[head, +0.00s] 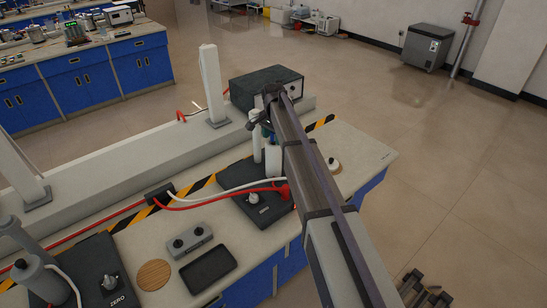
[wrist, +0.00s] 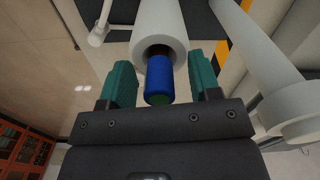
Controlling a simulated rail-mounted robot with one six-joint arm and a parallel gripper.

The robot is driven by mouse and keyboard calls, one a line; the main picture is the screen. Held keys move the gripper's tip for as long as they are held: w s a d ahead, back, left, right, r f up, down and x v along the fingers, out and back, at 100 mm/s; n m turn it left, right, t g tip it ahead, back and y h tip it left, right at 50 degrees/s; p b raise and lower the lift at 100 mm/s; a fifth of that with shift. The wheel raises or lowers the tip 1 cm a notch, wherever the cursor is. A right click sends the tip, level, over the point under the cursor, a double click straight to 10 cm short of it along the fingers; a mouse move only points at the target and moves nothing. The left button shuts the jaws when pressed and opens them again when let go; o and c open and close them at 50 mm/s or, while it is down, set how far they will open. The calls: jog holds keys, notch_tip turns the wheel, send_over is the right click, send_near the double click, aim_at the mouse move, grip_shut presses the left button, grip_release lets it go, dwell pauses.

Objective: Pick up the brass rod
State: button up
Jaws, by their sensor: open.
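I cannot pick out a brass rod in either view. My gripper (wrist: 162,74) has two teal fingers, spread apart. A blue cylinder (wrist: 159,78) with a greenish lower end is between the fingers, with gaps at both sides. Its other end meets the dark opening of a white tube (wrist: 160,22). In the head view my gripper is mostly hidden by my arm, near white upright posts (head: 257,145) on the bench. A white cylinder (head: 273,162) stands beside them, partly behind my arm.
A dark box (head: 262,84) stands behind my gripper. Red and white cables cross a dark base plate (head: 252,207). A grey knob box (head: 190,241), dark tray (head: 208,269) and round wooden disc (head: 153,274) lie at the front. The right bench end (head: 365,160) is mostly clear.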

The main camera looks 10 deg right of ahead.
grip_shut()
dwell(0.5)
jog(key=shift+r+p, duration=0.15)
jog(key=shift+p, duration=0.2)
notch_tip(320, 180, up, 18)
jog(key=p, duration=1.7)
jog(key=shift+p, duration=0.4)
jog(key=c, duration=0.6)
grip_release()
jog(key=shift+c, duration=0.2)
grip_shut()
